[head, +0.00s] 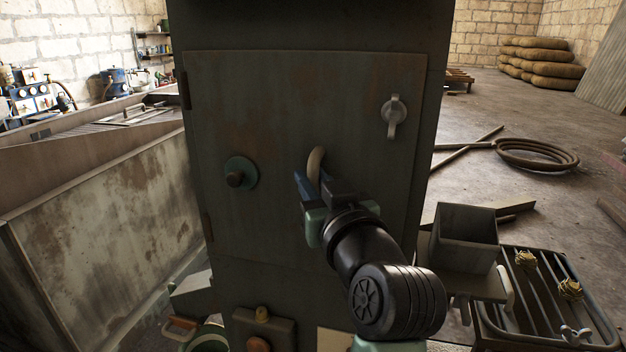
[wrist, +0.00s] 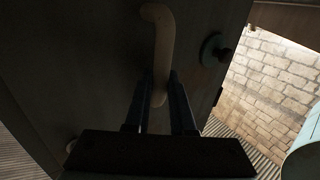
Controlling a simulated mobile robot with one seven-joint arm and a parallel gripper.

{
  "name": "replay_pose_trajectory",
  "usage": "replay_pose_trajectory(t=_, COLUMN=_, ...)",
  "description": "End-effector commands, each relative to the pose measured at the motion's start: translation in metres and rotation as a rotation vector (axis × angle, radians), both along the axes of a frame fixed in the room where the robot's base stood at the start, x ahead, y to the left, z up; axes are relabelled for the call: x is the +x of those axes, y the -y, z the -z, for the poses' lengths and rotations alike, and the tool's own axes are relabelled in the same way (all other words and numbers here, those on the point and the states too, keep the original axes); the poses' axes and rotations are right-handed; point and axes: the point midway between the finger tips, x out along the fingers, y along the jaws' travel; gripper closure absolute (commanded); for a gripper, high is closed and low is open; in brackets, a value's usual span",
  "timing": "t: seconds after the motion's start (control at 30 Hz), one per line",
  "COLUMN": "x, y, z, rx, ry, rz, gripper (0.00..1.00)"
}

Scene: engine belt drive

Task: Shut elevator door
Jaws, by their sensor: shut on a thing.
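The elevator door (head: 300,115) is a dark, rust-stained metal panel on the front of a tall dark housing (head: 310,25), with hinges on its left edge. It looks flush or nearly flush with the housing; I cannot tell if a small gap is left. A pale curved handle (head: 316,160) stands at its middle, and it also shows in the wrist view (wrist: 160,40). My gripper (head: 318,184) is shut on the lower part of this handle, with a finger on each side in the wrist view (wrist: 159,88). A grey turn latch (head: 394,115) sits near the right edge.
A round dark knob on a green disc (head: 240,174) is on the door's left side. A metal trough (head: 110,210) runs along the left. A box hopper (head: 465,235) and a barred grate (head: 545,290) stand at the lower right. Floor behind them is mostly open, with a coiled hose (head: 537,153).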

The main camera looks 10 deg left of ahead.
Motion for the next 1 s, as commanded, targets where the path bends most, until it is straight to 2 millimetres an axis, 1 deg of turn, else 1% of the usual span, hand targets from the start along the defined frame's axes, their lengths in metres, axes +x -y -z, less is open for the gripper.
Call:
replay_pose_trajectory(t=0.1, x=0.002, y=0.002, z=-0.003, rx=0.001, ry=0.006, rz=0.008, gripper=1.00)
replay_pose_trajectory(t=0.13, x=0.002, y=0.002, z=-0.003, rx=0.001, ry=0.006, rz=0.008, gripper=0.74)
replay_pose_trajectory(t=0.17, x=0.002, y=0.002, z=-0.003, rx=0.001, ry=0.006, rz=0.008, gripper=0.69)
replay_pose_trajectory(t=0.2, x=0.002, y=0.002, z=-0.003, rx=0.001, ry=0.006, rz=0.008, gripper=0.66)
replay_pose_trajectory(t=0.43, x=-0.001, y=0.004, z=-0.002, rx=0.002, ry=0.006, rz=0.007, gripper=0.66)
replay_pose_trajectory(t=0.57, x=-0.013, y=0.010, z=0.000, rx=0.003, ry=0.005, rz=0.007, gripper=0.66)
replay_pose_trajectory(t=0.67, x=-0.029, y=0.020, z=0.000, rx=0.002, ry=0.007, rz=0.009, gripper=0.66)
replay_pose_trajectory(t=0.9, x=-0.077, y=0.047, z=-0.001, rx=0.002, ry=0.009, rz=0.009, gripper=0.66)
replay_pose_trajectory(t=1.0, x=-0.093, y=0.055, z=-0.001, rx=0.001, ry=0.008, rz=0.008, gripper=0.66)
